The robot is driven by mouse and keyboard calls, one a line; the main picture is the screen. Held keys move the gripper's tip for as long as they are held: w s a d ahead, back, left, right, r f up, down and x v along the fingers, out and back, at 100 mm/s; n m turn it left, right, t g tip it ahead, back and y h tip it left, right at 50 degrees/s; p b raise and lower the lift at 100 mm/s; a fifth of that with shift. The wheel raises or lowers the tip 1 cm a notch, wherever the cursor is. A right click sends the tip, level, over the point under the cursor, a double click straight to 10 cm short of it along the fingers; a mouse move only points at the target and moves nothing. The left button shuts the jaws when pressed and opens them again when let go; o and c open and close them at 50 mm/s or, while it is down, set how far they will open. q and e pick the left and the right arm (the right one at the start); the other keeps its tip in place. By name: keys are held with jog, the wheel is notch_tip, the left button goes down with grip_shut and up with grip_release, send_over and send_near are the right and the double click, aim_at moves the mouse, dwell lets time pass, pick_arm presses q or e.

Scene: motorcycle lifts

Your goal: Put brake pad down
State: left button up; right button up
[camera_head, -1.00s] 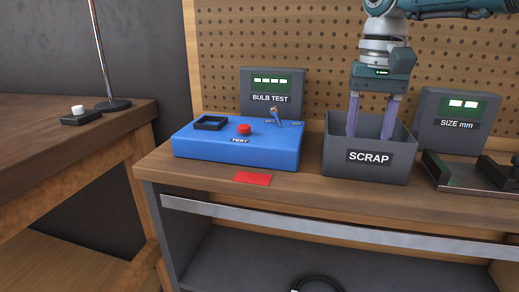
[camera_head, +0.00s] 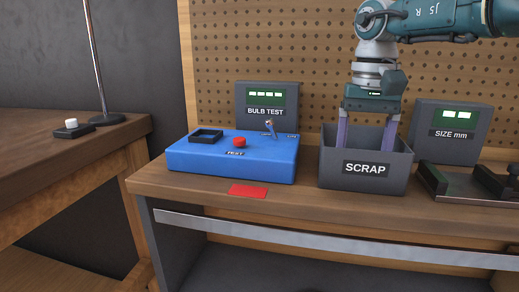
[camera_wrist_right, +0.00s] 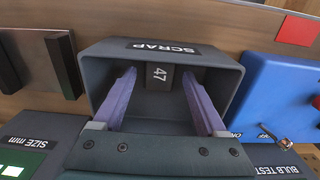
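A dark block marked 47 (camera_wrist_right: 159,77), which looks like the brake pad, is inside the grey SCRAP bin (camera_head: 365,169) in the right wrist view. The bin's wall also shows there (camera_wrist_right: 215,72). My right gripper (camera_head: 368,146) points down into the bin with its two purple fingers spread apart. In the right wrist view the fingers (camera_wrist_right: 160,82) stand on either side of the block, with gaps between. The block is hidden behind the bin's front wall in the head view. My left gripper is in no view.
A blue bulb tester (camera_head: 232,158) with a red button stands left of the bin. A red card (camera_head: 248,191) lies at the bench's front edge. A SIZE mm display (camera_head: 450,129) and a dark gauge fixture (camera_head: 470,184) are at the right. Pegboard rises behind.

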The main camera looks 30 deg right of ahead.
jog(key=shift+o, duration=0.5)
jog(key=shift+r, duration=0.1)
